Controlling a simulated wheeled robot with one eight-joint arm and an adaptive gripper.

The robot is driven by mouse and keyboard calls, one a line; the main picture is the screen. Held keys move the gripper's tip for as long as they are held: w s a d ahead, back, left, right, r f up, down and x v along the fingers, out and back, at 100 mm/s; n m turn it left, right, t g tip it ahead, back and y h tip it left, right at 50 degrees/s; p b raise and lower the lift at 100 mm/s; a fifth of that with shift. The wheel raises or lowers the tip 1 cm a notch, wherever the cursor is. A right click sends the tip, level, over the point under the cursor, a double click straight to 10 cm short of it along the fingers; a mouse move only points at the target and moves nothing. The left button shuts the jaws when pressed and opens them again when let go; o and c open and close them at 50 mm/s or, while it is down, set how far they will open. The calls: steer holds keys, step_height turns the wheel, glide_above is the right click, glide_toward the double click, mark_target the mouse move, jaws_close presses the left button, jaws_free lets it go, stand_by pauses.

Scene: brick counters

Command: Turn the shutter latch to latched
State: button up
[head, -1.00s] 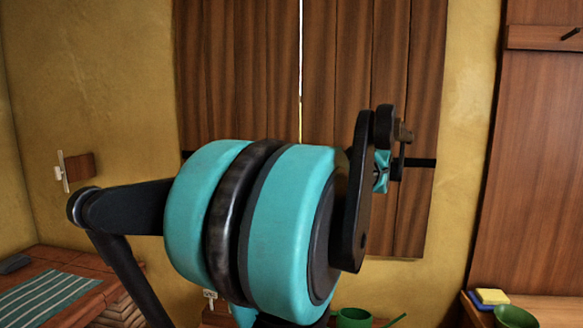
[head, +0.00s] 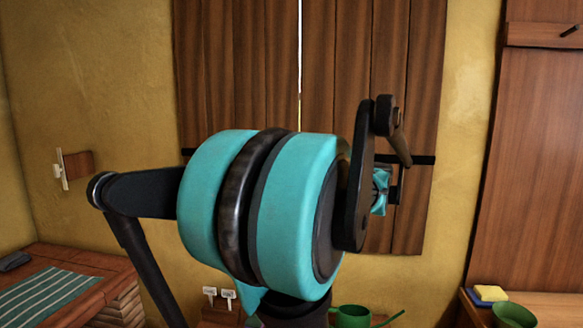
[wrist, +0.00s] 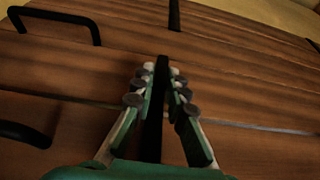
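The closed wooden shutters (head: 255,80) stand at the back of the head view, with a thin bright gap between the leaves. My arm covers their lower middle, so the latch cannot be made out there. My gripper (wrist: 162,72) is in the wrist view, its green-sided fingers close over brown boards. A dark upright bar (wrist: 157,110) lies between the fingers, with narrow gaps showing on both sides. I cannot tell whether this bar is the latch.
Black bars show at the shutters' right edge (head: 424,160) and left edge. Black handles (wrist: 55,17) stand out from the boards in the wrist view. A brick counter is at left.

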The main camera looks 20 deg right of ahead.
steer(key=o, duration=0.4)
steer(key=shift+s, duration=0.1)
steer(key=v, duration=1.1)
steer(key=shift+s+d, duration=0.3)
steer(key=w+a+f+n+g+h, duration=0.15)
steer(key=a+f+g, duration=0.25)
steer(key=a+f, duration=0.6)
steer(key=w+a+f+n+g+h, duration=0.15)
steer(key=a+f+g, duration=0.4)
steer(key=f, duration=0.95)
steer(key=s+a+f+n+h, duration=0.3)
steer(key=s+f+n, duration=0.1)
steer(key=f, duration=0.5)
steer(key=s+a+f+n+g+h, duration=0.1)
steer(key=s+a+f+n+h, duration=0.2)
steer(key=f, duration=0.6)
steer(key=shift+s+f+n+h, duration=0.4)
steer(key=shift+s+n+h, duration=0.1)
steer(key=shift+s+n, duration=0.3)
